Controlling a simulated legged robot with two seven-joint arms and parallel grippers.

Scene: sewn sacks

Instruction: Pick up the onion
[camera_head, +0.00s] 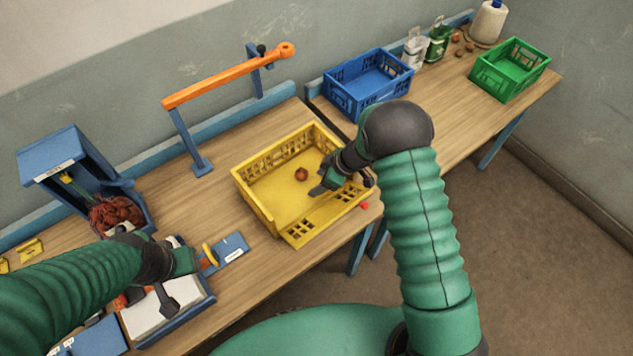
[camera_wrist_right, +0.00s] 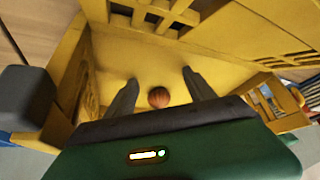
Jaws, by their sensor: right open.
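A small brown onion (camera_head: 301,174) lies on the floor of the yellow crate (camera_head: 262,217), which stands on the wooden table. In the right wrist view the onion (camera_wrist_right: 159,97) shows between the two fingers, beyond the palm edge. My right gripper (camera_head: 318,185) is open and reaches over the crate's right side, close to the onion and apart from it. It also shows in the right wrist view (camera_wrist_right: 156,82) with its fingers spread. My left gripper (camera_head: 185,285) is over the white pad in the blue tray at the lower left; its jaw state is unclear.
A blue crate (camera_head: 340,101) and a green crate (camera_head: 485,86) stand on the back table. A blue bin holds a net of onions (camera_head: 118,214) at left. An orange bar (camera_head: 230,77) on blue posts stands behind the yellow crate. A small red object (camera_head: 364,206) lies by the crate's right corner.

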